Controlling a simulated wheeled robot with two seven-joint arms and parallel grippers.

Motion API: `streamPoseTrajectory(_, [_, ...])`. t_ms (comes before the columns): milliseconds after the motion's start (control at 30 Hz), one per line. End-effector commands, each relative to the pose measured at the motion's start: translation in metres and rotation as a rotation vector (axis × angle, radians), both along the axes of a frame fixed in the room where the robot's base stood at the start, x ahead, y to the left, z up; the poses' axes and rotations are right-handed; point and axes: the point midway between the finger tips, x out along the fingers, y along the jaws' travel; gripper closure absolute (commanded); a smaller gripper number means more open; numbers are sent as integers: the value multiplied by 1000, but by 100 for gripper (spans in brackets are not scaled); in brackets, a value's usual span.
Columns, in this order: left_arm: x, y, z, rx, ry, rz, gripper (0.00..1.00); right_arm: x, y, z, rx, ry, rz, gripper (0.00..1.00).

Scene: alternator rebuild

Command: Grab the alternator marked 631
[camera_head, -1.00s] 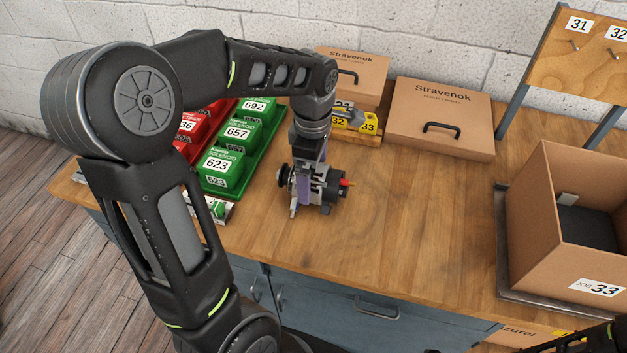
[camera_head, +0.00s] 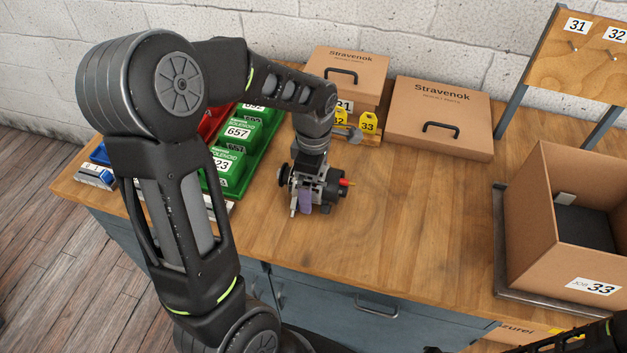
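One alternator (camera_head: 328,193), a grey and dark metal body with a black pulley on its left and a red-tipped part on its right, sits on the wooden bench. No number can be read on it. My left gripper (camera_head: 305,196) points down from above and is right at the alternator, its fingers overlapping the body. The fingers blend with the grey metal, so I cannot tell whether they are closed on it. My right gripper is out of view; only a dark part of my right arm shows at the bottom right.
Green bins (camera_head: 236,160) marked 657 and others stand left, partly behind my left arm, beside red ones. Yellow tags (camera_head: 368,122) and closed Stravenok boxes (camera_head: 441,118) stand at the back. An open carton (camera_head: 540,225) marked 33 stands right. The middle bench is clear.

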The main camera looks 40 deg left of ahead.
Motion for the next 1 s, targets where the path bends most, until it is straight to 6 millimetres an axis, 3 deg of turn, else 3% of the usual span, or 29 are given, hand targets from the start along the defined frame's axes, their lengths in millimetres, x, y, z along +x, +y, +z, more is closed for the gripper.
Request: streamPoseTrajectory(1000, [0,0,0,0,-1,0,87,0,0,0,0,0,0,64])
